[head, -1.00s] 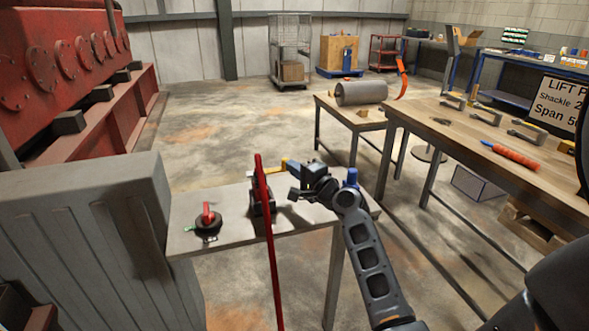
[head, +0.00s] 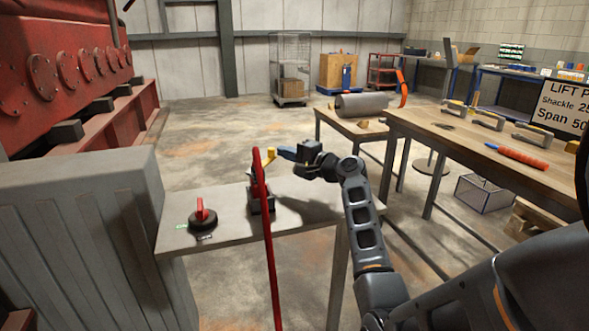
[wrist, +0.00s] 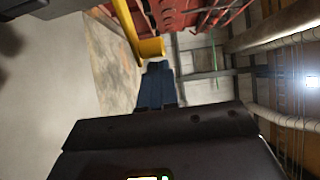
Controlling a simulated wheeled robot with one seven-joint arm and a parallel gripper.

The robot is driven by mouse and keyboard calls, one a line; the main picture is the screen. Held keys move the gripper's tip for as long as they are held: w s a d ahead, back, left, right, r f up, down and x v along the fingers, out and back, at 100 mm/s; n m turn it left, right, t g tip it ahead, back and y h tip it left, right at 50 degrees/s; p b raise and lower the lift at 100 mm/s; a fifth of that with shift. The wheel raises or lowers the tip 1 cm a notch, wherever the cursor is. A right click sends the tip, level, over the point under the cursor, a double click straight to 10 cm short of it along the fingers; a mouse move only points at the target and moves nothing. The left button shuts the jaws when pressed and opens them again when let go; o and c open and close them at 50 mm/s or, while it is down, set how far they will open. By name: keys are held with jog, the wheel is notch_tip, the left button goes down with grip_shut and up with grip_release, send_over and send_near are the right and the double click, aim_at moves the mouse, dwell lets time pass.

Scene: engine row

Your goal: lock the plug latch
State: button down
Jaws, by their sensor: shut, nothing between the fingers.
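A yellow lever (head: 269,156), likely the latch, stands out behind a tall red bar, beside a dark block (head: 257,203) on the grey table (head: 310,205). The bar partly hides where lever and block meet. My gripper (head: 277,151) is above the table, with its blue fingers together and pointing left at the lever's end. In the wrist view the closed blue fingers (wrist: 157,80) reach up to the yellow lever (wrist: 151,47). They are at or very near its end; I cannot tell if they touch. Nothing is held between them.
The tall red bar (head: 266,230) rises in front of the block. A black rotary switch with a red handle (head: 201,212) sits on the table's left. A grey ribbed cabinet (head: 80,220) stands at left, and a wooden workbench (head: 450,140) at right.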

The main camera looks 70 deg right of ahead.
jog(key=b+x, duration=0.1)
jog(key=x, duration=0.5)
jog(key=shift+a, duration=0.3)
jog(key=shift+w, duration=0.15)
jog(key=shift+f, duration=0.1)
dwell(1.3)
jog(key=v, duration=0.7)
jog(key=shift+s, duration=0.35)
jog(key=shift+a, duration=0.1)
